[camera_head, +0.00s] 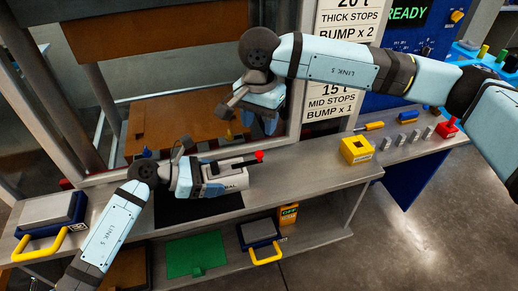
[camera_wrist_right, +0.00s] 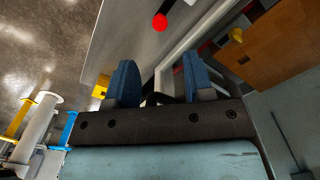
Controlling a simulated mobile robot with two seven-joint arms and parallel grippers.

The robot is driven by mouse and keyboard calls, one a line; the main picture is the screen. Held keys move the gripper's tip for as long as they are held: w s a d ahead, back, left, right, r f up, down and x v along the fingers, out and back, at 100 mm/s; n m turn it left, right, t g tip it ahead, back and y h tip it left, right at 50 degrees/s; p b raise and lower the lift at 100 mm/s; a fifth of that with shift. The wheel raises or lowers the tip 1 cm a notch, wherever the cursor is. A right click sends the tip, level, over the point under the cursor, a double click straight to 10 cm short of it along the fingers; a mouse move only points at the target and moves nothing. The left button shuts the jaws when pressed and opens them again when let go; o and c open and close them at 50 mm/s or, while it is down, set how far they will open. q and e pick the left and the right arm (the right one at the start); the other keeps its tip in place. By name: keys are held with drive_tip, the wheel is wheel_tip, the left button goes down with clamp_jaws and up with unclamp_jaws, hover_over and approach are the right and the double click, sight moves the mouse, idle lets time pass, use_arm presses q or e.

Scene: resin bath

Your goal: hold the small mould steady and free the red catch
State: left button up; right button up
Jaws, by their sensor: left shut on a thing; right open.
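The small mould (camera_head: 232,179), a pale grey block with dark lettering, sits on the bench at the middle of the head view. A black lever with a red catch (camera_head: 259,156) on its end lies along its top. My left gripper (camera_head: 203,178) is shut on the mould from its left side and hides part of it. My right gripper (camera_head: 268,124) is open and empty, with blue fingers, above and behind the catch. In the right wrist view the red catch (camera_wrist_right: 160,22) lies beyond the gap between the fingers (camera_wrist_right: 160,82), apart from them.
A yellow block (camera_head: 356,149), a screwdriver (camera_head: 374,126) and several small tools lie on the bench at right. A yellow-handled mould (camera_head: 52,212) stands at left; another (camera_head: 260,233) is on the shelf below. The window frame (camera_head: 297,100) rises close to my right gripper.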

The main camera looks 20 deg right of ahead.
sight(259, 153)
wheel_tip(259, 153, down, 9)
drive_tip(key=shift+f, duration=0.1)
idle(0.3)
clamp_jaws()
